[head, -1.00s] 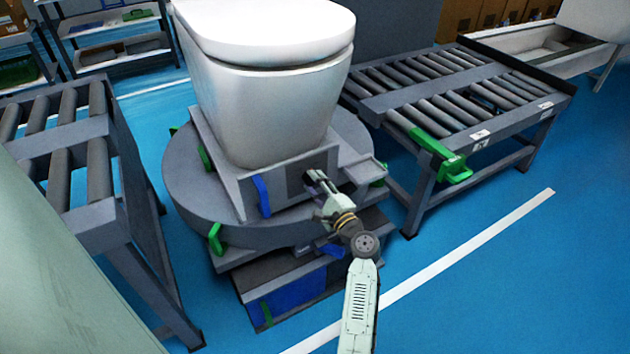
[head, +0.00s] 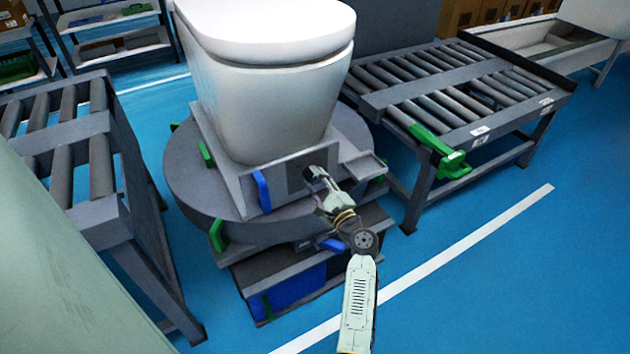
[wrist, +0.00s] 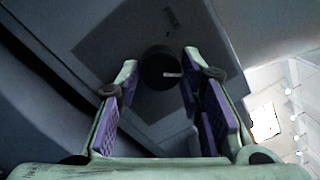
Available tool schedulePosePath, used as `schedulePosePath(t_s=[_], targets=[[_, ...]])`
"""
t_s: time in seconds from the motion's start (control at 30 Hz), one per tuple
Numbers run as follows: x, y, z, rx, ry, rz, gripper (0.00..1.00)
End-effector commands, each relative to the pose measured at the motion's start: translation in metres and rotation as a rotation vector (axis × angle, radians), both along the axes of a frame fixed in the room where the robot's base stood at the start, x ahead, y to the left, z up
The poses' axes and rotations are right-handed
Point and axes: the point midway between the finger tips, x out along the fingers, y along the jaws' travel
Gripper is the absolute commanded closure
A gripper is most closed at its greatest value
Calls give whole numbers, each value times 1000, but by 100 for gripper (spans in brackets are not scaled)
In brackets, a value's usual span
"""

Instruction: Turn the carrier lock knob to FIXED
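The carrier lock knob (wrist: 160,68) is round and black with a short white mark, which points to the right in the wrist view. It sits on a dark panel (wrist: 105,42) on the carrier. My gripper (wrist: 160,66) is open, with its purple-padded fingers on either side of the knob; gaps show, and I cannot tell whether a fingertip touches it. In the head view my gripper (head: 310,176) is at the front face of the grey carrier (head: 232,190) under the white toilet (head: 265,105), and it hides the knob.
A small label (wrist: 170,16) above the knob is too blurred to read. A blue lever (head: 262,191) is left of my gripper on the carrier. Roller conveyors stand at the left (head: 60,135) and right (head: 470,85). The blue floor at front right is clear.

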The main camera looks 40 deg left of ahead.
Motion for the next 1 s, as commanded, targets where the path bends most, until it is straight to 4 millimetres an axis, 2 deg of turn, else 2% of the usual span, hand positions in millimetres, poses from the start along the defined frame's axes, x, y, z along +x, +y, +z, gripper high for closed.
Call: schedulePosePath(t_s=[0.2,0.57,0.73,1.0], targets=[[0,0,0,0,-1,0,49],[-1,-4,0,0,-1,-1,48],[-10,-26,-2,-1,1,-3,48],[-31,-80,-6,-1,1,-4,48]])
